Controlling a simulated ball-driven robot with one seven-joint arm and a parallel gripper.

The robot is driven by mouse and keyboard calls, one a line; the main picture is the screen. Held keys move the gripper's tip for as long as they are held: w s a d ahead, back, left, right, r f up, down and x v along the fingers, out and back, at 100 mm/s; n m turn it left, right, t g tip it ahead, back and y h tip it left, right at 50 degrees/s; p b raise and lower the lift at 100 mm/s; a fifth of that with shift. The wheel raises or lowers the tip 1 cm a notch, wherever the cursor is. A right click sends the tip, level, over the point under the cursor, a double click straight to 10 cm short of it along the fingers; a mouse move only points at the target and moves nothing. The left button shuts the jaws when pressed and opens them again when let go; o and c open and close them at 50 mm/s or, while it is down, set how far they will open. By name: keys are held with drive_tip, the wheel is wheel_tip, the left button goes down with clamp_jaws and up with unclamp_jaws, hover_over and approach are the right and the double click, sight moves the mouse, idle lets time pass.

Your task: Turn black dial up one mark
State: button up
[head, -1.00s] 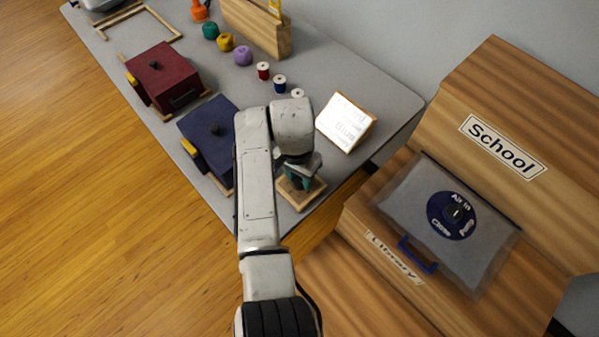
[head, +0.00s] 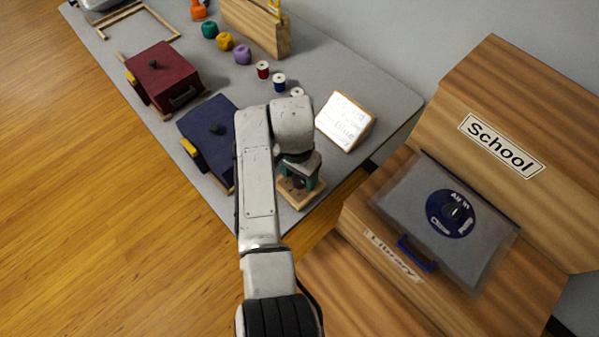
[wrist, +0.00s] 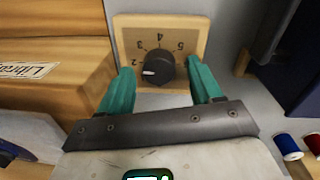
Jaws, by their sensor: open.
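The black dial (wrist: 160,68) is in the wrist view, on a square wooden-edged panel (wrist: 203,28) with numbers 2 to 5 visible around it. Its white pointer faces left and slightly down, close to the 2. My gripper (wrist: 160,75) is open, with one green finger to the left and one to the right of the dial; gaps show between the fingers and the dial. In the head view my gripper (head: 300,178) is over the panel's wooden base (head: 303,197) at the table's near corner, and my arm hides the dial.
A white sign (head: 345,122) stands close beside my gripper. A blue box (head: 210,140) and a red box (head: 165,75) are to the left, with thread spools (head: 279,82) behind. Wooden crates with a grey lidded case (head: 410,195) are at right.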

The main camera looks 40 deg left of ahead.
sight(297, 176)
wheel_tip(297, 176, up, 11)
drive_tip(key=shift+a+f, duration=0.15)
drive_tip(key=shift+a, duration=0.15)
idle(0.4)
idle(0.4)
